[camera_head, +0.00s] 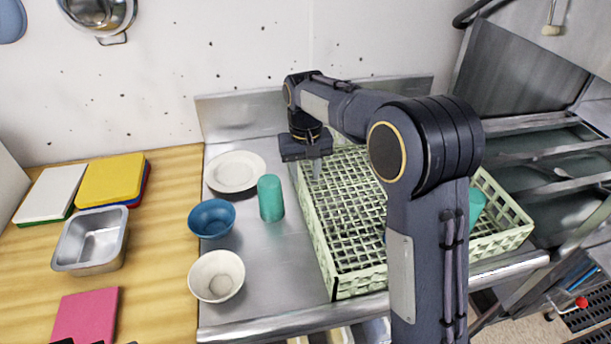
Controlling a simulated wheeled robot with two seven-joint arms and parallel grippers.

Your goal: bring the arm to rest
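My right arm reaches in from the lower right and bends over the pale green dish rack (325,262). My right gripper (314,168) points down above the rack's back left corner, to the right of the white plate. One finger shows as a light grey tip; the other is not clear, so its opening cannot be judged. I see nothing held in it. My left gripper cannot be made out; only small dark slivers show at the bottom left edge.
A white plate (236,171), teal cup (270,198), blue bowl (212,218) and cream bowl (216,275) stand left of the rack. Another teal cup (477,204) is in the rack. A metal pan (91,240) and cutting boards (110,180) lie on the wooden counter.

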